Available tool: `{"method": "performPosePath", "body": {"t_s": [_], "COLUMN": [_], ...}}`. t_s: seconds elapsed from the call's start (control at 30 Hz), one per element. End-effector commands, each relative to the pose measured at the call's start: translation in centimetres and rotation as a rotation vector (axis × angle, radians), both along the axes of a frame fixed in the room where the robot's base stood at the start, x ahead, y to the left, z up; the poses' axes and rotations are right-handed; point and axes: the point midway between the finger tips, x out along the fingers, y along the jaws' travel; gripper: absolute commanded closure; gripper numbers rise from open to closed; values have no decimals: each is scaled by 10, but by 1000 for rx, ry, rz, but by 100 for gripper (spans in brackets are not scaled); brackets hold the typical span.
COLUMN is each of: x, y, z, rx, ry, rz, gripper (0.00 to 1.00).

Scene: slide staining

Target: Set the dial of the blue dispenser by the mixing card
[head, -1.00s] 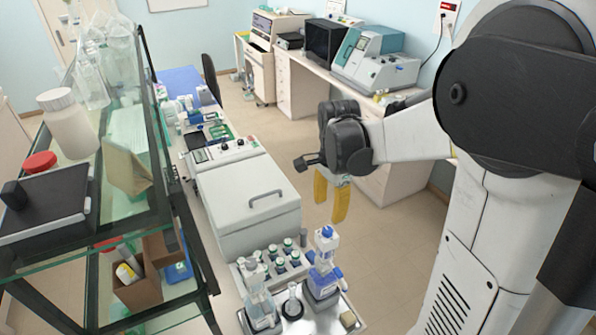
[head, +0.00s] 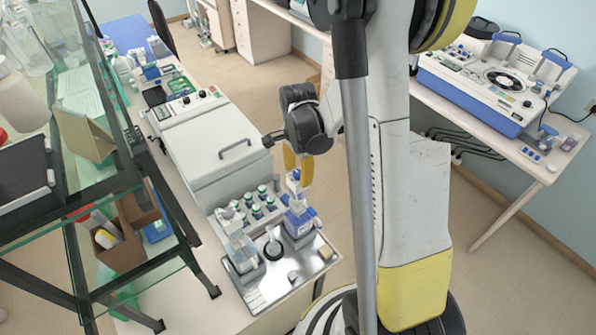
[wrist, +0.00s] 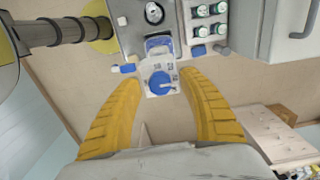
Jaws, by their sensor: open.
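The blue dispenser (head: 298,222) stands upright on a metal tray (head: 272,289) at the near end of the bench. Its blue dial (wrist: 161,82) faces up in the wrist view, with a small pointer-like mark to its right. My gripper (head: 298,166) is just above the dispenser top, fingers pointing down. In the wrist view the open yellow fingers (wrist: 162,79) lie left and right of the dial, with gaps on both sides. Contact with the dispenser does not show. I cannot make out the mixing card.
A second, clear bottle (head: 240,254) stands left of the dispenser on the tray. Several green-capped vials (head: 258,205) stand behind it. A large grey-white box instrument (head: 215,150) fills the bench beyond. A glass shelf rack (head: 120,180) stands at left. Floor is free right of the bench.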

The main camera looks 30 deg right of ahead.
Motion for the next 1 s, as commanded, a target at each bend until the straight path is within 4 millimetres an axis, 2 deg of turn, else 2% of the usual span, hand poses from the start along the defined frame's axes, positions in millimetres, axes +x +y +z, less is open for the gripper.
{"method": "performPosePath", "body": {"t_s": [0.17,0.27,0.33,0.73,1.0], "x": [0,0,0,0,0], "y": [0,0,0,0,0], "z": [0,0,0,-1,-3], "rx": [0,0,0,0,0], "ry": [0,0,0,0,0], "rz": [0,0,0,45,216], "gripper": [51,77,99,100,100]}}
